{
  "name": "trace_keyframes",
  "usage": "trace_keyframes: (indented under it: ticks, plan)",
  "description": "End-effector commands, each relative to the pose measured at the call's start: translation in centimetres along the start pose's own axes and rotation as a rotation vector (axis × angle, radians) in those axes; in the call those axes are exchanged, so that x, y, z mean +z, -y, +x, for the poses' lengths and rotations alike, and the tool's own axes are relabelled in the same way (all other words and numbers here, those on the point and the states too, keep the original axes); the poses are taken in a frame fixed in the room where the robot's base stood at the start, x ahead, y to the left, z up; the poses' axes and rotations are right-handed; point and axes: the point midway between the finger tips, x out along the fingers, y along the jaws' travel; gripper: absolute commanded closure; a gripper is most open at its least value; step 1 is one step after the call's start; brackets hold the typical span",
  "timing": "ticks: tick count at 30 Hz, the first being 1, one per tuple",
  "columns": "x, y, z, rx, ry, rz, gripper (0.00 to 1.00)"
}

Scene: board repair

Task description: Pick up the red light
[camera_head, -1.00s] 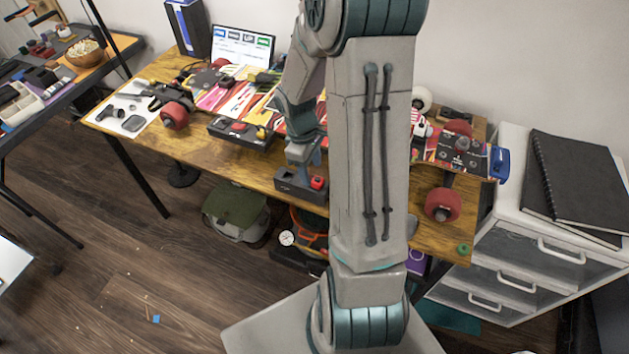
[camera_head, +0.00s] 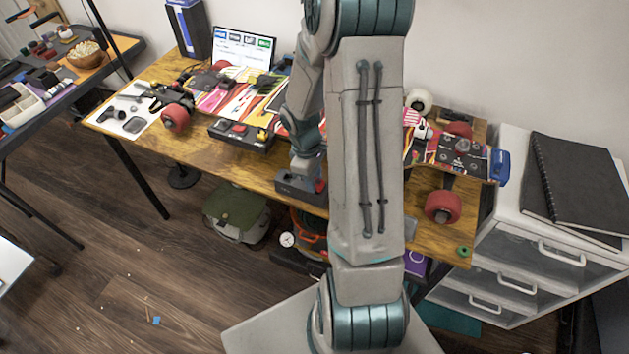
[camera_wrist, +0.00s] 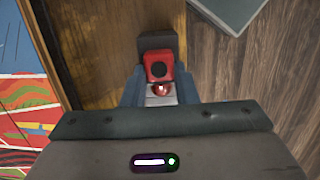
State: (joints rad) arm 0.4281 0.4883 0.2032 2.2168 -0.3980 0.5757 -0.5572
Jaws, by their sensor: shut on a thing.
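The red light (camera_wrist: 158,66) shows in the wrist view as a small red block with a dark round spot. A shiny rounded red part shows just behind it, between the fingers. My gripper (camera_wrist: 159,88) is shut on the red light, one blue-grey finger on each side. The light is at a dark box (camera_wrist: 158,40) near the table edge; I cannot tell whether it is lifted clear. In the head view my gripper (camera_head: 308,178) is down at the dark box (camera_head: 298,192), and my arm and gripper hide most of the light.
The wooden table (camera_head: 205,150) holds a skateboard deck (camera_head: 238,98) with red wheels, and a second dark box (camera_head: 240,134) with colored parts. A display (camera_head: 243,48) stands behind. A white drawer unit (camera_head: 520,225) stands at the right. A bag (camera_head: 238,212) lies below the table.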

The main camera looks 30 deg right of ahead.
Motion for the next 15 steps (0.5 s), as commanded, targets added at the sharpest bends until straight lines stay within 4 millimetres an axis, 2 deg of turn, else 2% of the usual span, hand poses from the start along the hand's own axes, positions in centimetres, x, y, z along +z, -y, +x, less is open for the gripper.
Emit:
trace_keyframes:
  ticks: [8,14,15]
  plan:
    - [0.2,-0.1,-1.3,0.003,-0.002,0.000,0.97]
    - [0.6,-0.1,-4.2,0.005,-0.003,0.003,0.97]
    - [1.5,-0.4,-4.5,0.004,-0.002,0.007,0.97]
